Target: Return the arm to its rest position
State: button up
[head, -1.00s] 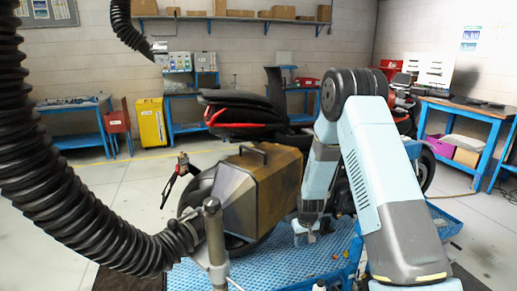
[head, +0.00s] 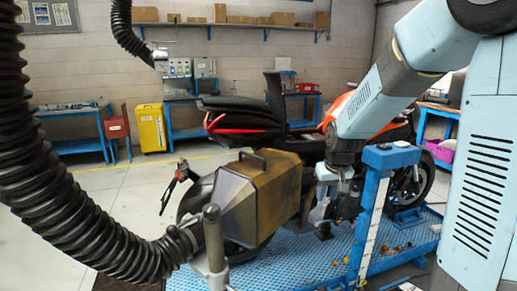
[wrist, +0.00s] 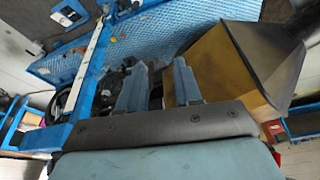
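My arm reaches in from the upper right of the head view and bends down at its wrist. My gripper (head: 322,212) hangs above the blue platform, to the right of the brown metal box. In the wrist view its two blue fingers (wrist: 159,72) stand apart with nothing seen held between them. The motorcycle (head: 370,115), with orange bodywork, is behind my arm and partly hidden by it.
The brown box (head: 262,195) stands close left of my gripper. A blue upright post (head: 370,215) rises close on its right. Small loose parts (head: 388,248) lie on the blue platform (head: 290,262). A thick black hose (head: 70,215) fills the left side.

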jog(key=s+d+r, duration=0.1)
jog(key=s+r, duration=0.3)
jog(key=s, duration=0.4)
jog(key=s+d+r+m+t, duration=0.1)
jog(key=s+r, duration=0.4)
jog(key=s, duration=0.4)
jog(key=s+r+t, duration=0.1)
jog(key=s+r, duration=0.3)
jog(key=s, duration=0.4)
jog(key=shift+s+d+r, duration=0.25)
jog(key=shift+d+r, duration=0.05)
jog(key=shift+d, duration=0.1)
